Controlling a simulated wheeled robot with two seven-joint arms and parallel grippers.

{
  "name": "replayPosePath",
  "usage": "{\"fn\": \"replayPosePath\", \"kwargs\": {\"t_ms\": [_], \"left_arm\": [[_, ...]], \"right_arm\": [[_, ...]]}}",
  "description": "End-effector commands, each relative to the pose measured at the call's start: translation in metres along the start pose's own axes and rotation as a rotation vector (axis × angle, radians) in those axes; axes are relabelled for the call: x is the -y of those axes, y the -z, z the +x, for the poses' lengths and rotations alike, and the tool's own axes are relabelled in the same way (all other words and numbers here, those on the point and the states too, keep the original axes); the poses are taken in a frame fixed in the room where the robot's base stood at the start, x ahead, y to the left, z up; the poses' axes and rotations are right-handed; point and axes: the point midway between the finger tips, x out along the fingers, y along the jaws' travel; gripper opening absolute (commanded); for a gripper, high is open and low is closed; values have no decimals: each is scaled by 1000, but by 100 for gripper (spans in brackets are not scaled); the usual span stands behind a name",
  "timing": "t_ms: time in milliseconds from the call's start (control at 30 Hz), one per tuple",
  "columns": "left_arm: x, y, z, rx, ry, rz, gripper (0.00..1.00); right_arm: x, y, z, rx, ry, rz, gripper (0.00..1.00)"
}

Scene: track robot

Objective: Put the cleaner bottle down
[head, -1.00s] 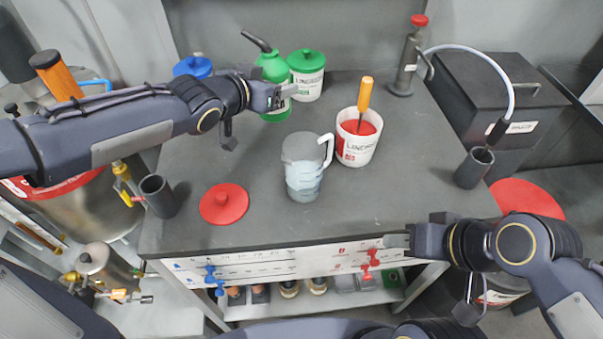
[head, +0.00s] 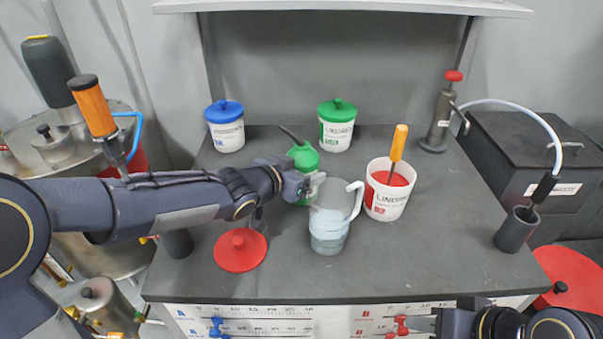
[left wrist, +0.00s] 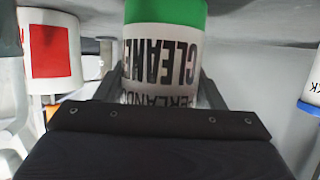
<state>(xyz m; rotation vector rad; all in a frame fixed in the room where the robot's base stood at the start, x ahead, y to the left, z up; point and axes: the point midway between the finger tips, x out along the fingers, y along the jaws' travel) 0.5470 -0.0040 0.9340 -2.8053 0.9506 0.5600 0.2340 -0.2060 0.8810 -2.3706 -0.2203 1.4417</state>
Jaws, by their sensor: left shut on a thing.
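The cleaner bottle (head: 304,156), green with a white label and a dark spout pointing up and left, is held by my left gripper (head: 312,186). In the head view it looks upright, behind the grey measuring jug (head: 329,234). The gripper hides much of its lower part, and I cannot tell whether its base touches the bench. In the left wrist view its white "CLEANER" label (left wrist: 168,55) appears upside down between the fingers (left wrist: 162,92). My right gripper (head: 422,322) is at the bench's front edge, partly cut off; its jaw state is unclear.
On the grey bench (head: 390,265) stand a blue-lidded tub (head: 226,134), a green-lidded tub (head: 336,134) and an open red-and-white tub (head: 388,202) holding an orange-handled tool (head: 398,143). A red lid (head: 240,250) lies front left. Bare bench is at the front right.

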Motion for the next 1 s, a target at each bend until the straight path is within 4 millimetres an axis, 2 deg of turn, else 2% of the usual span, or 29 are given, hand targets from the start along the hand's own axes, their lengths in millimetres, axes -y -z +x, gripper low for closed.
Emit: {"fn": "replayPosePath", "kwargs": {"t_ms": [200,233,367,733,867,1000], "left_arm": [[0,-3,1,-2,0,1,25],[0,-2,1,0,1,1,67],[0,-2,1,0,1,0,84],[0,3,-2,0,1,0,85],[2,3,-21,-2,2,-2,85],[3,5,-53,-1,5,-3,85]], "right_arm": [[-2,-2,4,0,0,0,36],[-1,-1,2,0,0,0,36],[-1,-1,2,0,0,0,36],[1,1,-2,0,0,0,36],[2,2,-4,0,0,0,36],[6,6,-12,0,0,0,36]]}}
